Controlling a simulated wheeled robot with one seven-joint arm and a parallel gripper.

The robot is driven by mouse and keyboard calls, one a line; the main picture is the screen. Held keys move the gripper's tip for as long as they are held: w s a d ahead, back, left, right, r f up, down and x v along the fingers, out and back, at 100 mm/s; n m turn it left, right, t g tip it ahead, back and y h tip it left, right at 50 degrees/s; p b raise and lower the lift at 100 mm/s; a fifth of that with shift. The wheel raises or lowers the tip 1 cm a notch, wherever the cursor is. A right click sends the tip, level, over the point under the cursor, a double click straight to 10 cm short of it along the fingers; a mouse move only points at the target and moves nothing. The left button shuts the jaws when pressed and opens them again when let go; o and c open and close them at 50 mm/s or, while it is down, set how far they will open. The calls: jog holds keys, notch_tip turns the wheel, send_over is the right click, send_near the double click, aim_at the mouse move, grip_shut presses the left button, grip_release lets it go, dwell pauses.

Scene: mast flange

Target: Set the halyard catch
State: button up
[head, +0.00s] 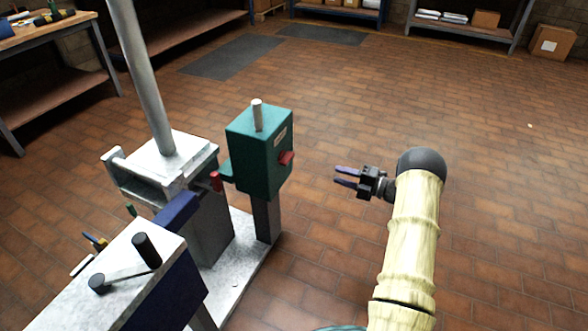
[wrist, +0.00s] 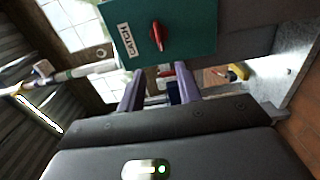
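The halyard catch is a teal box (head: 262,150) on a grey post, left of my gripper in the head view. It has a red knob (head: 286,158) on its right face and a pale peg (head: 257,115) on top. In the wrist view the box (wrist: 185,35) bears a "CATCH" label (wrist: 127,40), and the red knob (wrist: 156,36) lies ahead of the fingers. My gripper (head: 345,177) is open and empty, with its two purple fingers apart and pointing left. It is clear of the knob.
A grey mast (head: 143,80) rises from a pale metal block left of the box. A bench with a black crank (head: 125,274) stands at the lower left. Shelves and a cardboard box (head: 551,41) line the back. The tiled floor to the right is clear.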

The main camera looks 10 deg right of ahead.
aim_at(291, 159)
jog(key=shift+r, duration=0.15)
jog(key=b+x, duration=0.4)
jog(key=x, duration=1.3)
jog(key=shift+w+a+b, duration=0.15)
jog(key=shift+a+b, duration=0.05)
jog(key=shift+b, duration=0.1)
grip_shut()
